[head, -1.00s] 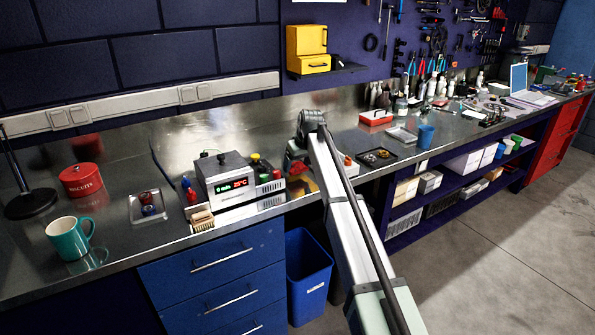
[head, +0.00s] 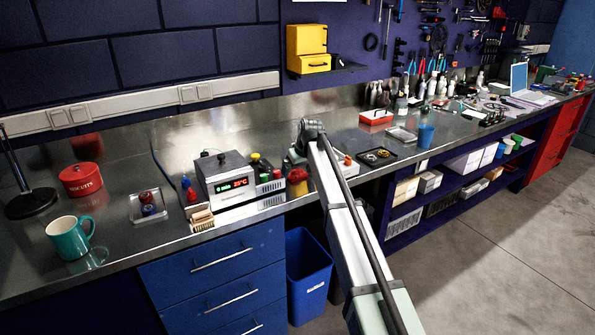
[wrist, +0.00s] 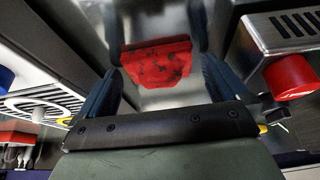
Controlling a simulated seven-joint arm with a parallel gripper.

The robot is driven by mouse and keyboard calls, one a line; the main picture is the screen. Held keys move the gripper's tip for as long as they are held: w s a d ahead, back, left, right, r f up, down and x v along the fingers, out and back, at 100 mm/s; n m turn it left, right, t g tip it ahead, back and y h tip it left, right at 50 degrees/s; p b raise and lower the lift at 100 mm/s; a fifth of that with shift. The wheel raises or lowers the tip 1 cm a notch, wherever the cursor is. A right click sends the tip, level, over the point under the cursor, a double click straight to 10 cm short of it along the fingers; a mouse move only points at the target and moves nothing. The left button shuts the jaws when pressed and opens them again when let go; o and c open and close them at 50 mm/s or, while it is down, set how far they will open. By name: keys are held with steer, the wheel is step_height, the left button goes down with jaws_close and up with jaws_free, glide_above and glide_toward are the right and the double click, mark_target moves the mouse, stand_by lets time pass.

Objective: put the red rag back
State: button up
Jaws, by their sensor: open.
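The red rag (wrist: 158,66), with dark spots, shows in the wrist view in front of a shiny metal surface. My gripper (wrist: 160,72) is open, with one dark finger at each side of the rag. I cannot tell whether the fingers touch it. In the head view my arm's end reaches over the bench just right of the small display box, and the fingertips are hidden. A red and yellow patch (head: 297,178) shows beside my arm at the bench's front edge. I cannot tell there what is rag.
The display box (head: 228,180) stands left of my arm, with red-capped and other small items around it. A dark tray (head: 377,157) lies to the right. A blue bin (head: 308,275) stands below. A teal mug (head: 70,238) and a red biscuit tin (head: 81,180) are far left.

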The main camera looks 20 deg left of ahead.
steer(key=v, duration=1.2)
steer(key=shift+r, duration=0.15)
